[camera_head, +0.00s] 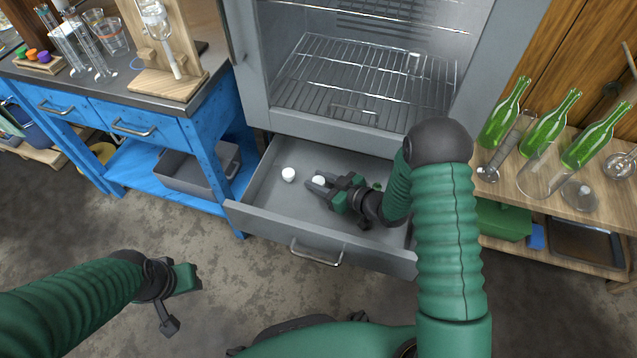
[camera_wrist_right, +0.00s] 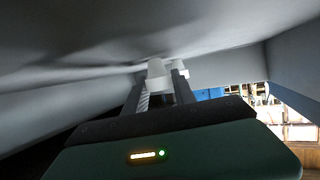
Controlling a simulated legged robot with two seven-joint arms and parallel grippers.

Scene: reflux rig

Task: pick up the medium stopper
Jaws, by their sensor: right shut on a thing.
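Two small white stoppers are in the open grey drawer (camera_head: 275,215) below the oven-like cabinet. My right gripper (camera_head: 318,182) reaches into the drawer and is shut on one white stopper (camera_head: 319,180). In the right wrist view this stopper (camera_wrist_right: 156,68) shows between the fingertips, low in the drawer. The other white stopper (camera_head: 288,174) stands apart, just left of the fingertips. I cannot tell by size which is the medium one. My left gripper (camera_head: 178,300) hangs over the floor at lower left, away from the drawer; its finger gap is not clear.
The drawer walls surround my right gripper, and the drawer handle (camera_head: 315,253) faces me. A cabinet with a wire rack (camera_head: 365,80) stands open above. A blue bench (camera_head: 205,130) is on the left. Green bottles (camera_head: 548,123) stand on a wooden shelf at right.

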